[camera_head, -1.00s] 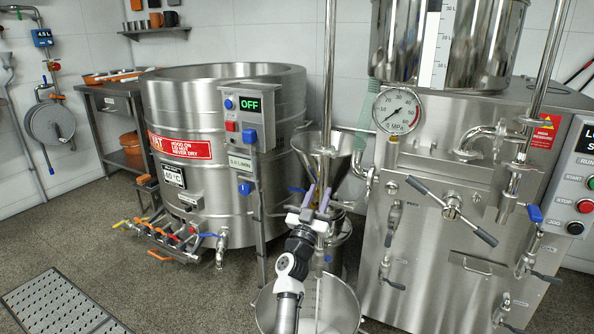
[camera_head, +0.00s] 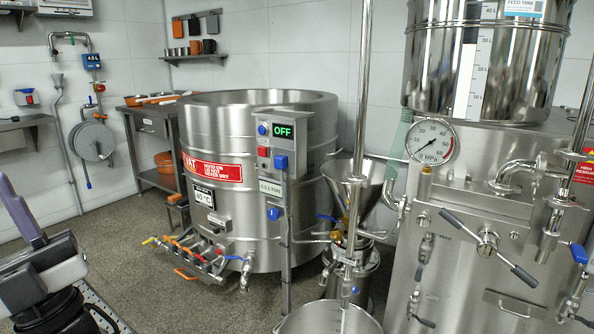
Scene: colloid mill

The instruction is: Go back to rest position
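My gripper (camera_head: 22,218) is at the lower left edge of the head view, close to the camera. Its purple finger points up and to the left, and part of the gripper is cut off by the frame edge. I see nothing held in the visible part, but the gap between the fingers is not clear. It is well apart from the steel vat (camera_head: 262,150) and the colloid mill (camera_head: 470,250). The arm behind it is mostly out of the picture.
A funnel (camera_head: 352,182) stands between the vat and the mill, with a steel bucket (camera_head: 330,318) in front. A control post (camera_head: 283,205) reads OFF. Valves with coloured handles (camera_head: 195,258) project at the vat's foot. Open floor (camera_head: 140,235) lies left of the vat.

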